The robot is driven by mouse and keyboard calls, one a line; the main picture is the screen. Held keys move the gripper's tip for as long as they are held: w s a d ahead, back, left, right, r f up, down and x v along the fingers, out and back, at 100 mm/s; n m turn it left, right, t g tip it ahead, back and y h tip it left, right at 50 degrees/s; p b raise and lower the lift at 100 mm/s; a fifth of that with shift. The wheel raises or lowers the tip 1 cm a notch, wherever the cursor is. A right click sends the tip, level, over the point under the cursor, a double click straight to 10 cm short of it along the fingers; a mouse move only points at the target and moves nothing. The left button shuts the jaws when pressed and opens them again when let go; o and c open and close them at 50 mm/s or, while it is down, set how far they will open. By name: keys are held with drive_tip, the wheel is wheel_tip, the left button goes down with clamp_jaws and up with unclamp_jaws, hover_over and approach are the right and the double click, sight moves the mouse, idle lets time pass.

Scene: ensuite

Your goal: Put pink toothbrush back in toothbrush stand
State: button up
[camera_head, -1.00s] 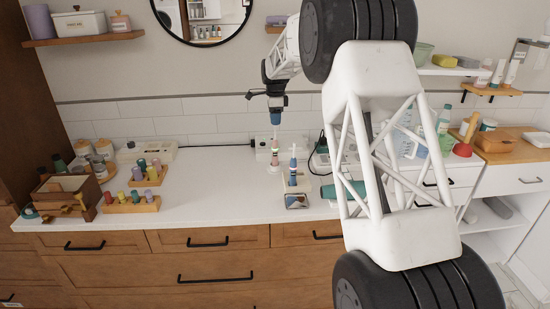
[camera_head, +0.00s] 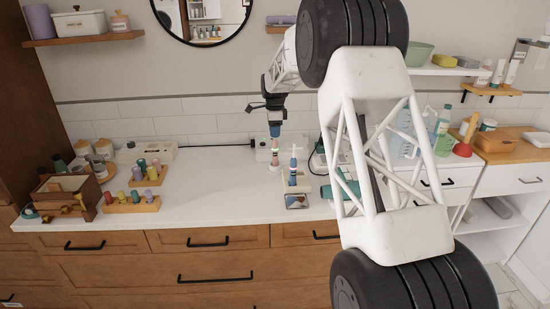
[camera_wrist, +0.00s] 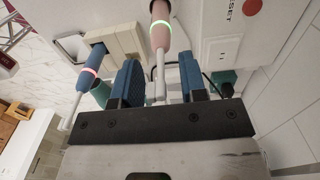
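The pink toothbrush (camera_head: 274,157) stands upright on a small white base on the counter, with its white neck up. In the wrist view the pink toothbrush (camera_wrist: 160,32) has a glowing green ring, and its neck lies between my blue fingertips. My gripper (camera_head: 274,130) points down over its top end; in the wrist view my gripper (camera_wrist: 160,82) is open, with gaps beside the neck. A blue toothbrush (camera_head: 293,163), also in the wrist view (camera_wrist: 86,76), stands just right in a pale holder (camera_head: 300,184). I cannot tell whether that holder is the toothbrush stand.
A small picture-like item (camera_head: 297,201) lies in front of the holder. A teal object (camera_head: 342,188) lies to the right. Wooden racks with coloured bottles (camera_head: 132,206) stand at left. The counter (camera_head: 215,190) between is clear. The tiled wall is close behind.

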drive_tip(key=shift+f, duration=1)
clamp_jaws()
